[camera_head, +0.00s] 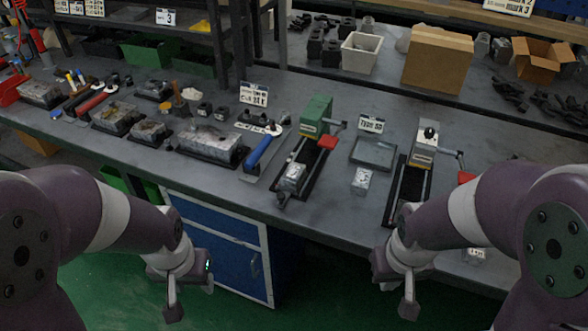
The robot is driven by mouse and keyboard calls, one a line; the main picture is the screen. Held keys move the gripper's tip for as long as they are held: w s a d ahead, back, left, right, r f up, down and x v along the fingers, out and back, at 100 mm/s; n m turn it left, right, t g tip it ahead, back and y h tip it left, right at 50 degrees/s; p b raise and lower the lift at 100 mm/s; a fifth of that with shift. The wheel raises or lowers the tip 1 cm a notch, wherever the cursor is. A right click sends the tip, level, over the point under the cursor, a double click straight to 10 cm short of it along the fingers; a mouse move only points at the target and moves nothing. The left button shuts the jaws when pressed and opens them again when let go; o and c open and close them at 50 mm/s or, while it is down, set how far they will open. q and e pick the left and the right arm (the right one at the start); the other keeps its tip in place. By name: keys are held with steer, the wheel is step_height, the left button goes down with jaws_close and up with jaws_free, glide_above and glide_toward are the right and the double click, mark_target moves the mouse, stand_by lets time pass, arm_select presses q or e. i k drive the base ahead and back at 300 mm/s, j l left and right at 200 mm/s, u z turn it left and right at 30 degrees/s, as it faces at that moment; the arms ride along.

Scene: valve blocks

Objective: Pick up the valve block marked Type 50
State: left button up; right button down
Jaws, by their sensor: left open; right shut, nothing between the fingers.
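A small silver valve block (361,180) stands on the grey workbench (330,205), in front of a shallow grey tray (373,165). A sign reading Type 50 (371,124) stands behind the tray. Any marking on the block is too small to read. Another silver block (291,177) sits at the front end of the green vise. A further small pale block (475,255) is partly hidden by my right arm. My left gripper (188,296) is open and empty, in front of the bench over the floor. My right gripper (394,290) is shut and empty, also in front of the bench edge.
The green vise (316,118) with a red handle is left of the tray. A second vise (424,150) is right of it, close behind my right arm. Metal parts and a blue-handled tool (262,148) lie further left. Boxes (437,58) stand on the back bench.

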mark_target(293, 176)
steer(key=k+l+u, duration=0.25)
steer(key=i+j+z, duration=0.1)
steer(key=i+z, duration=0.2)
steer(key=i, duration=0.15)
steer(key=i+j+z, duration=0.65)
steer(key=i, duration=0.15)
